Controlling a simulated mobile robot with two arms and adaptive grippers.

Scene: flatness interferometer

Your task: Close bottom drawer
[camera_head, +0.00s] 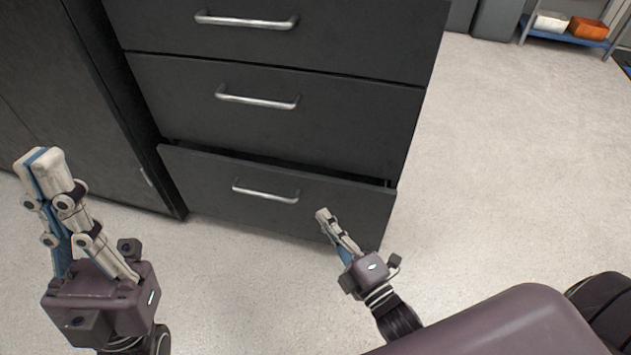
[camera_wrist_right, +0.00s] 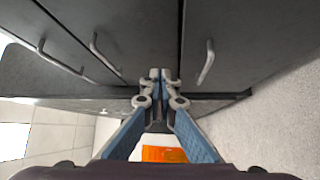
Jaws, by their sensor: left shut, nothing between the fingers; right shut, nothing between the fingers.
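The bottom drawer (camera_head: 290,200) of the dark cabinet stands partly open, with a dark gap along its top edge. Its silver handle (camera_head: 265,191) is left of my right gripper. My right gripper (camera_head: 322,214) is shut and empty, with its fingertips in front of the right part of the drawer front. I cannot tell whether they touch it. In the right wrist view the shut fingers (camera_wrist_right: 160,76) point toward the drawer, and its handle (camera_wrist_right: 206,62) shows to their right. My left gripper (camera_head: 40,158) is shut and empty, held up at the left, away from the drawer.
The drawers above, such as the middle drawer (camera_head: 280,112), look shut. A dark cabinet (camera_head: 75,110) stands at the left. The pale floor (camera_head: 520,180) is open to the right. A blue shelf (camera_head: 570,36) with an orange bin (camera_head: 588,28) stands at the far right.

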